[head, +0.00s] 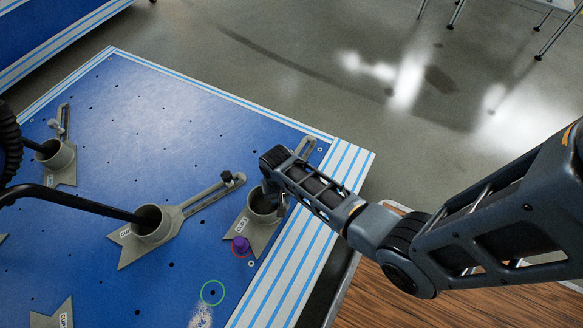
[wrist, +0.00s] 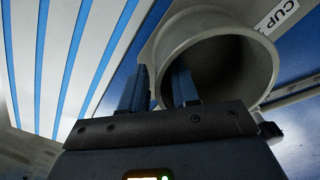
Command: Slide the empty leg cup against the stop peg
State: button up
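The empty leg cup (head: 264,219) is a grey open ring on a flat plate with a slotted arm, near the right edge of the blue board. My gripper (wrist: 160,90) straddles the cup's near wall, one finger inside the mouth and one outside. The fingers are close together with the wall between them, and look shut on it. In the head view my arm hides part of the cup. The purple stop peg (head: 240,245), ringed in red, stands beside the cup's plate, toward the picture's bottom.
A cup (head: 152,227) left of the empty one holds a dark leg, and another cup (head: 56,156) farther left holds one too. A green ring marks a hole (head: 212,292) below the peg. A striped border (head: 300,255) edges the blue board (head: 150,110).

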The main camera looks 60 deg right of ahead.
notch_tip(320, 180, up, 6)
jog(key=p, duration=0.6)
dwell(0.4)
dwell(0.5)
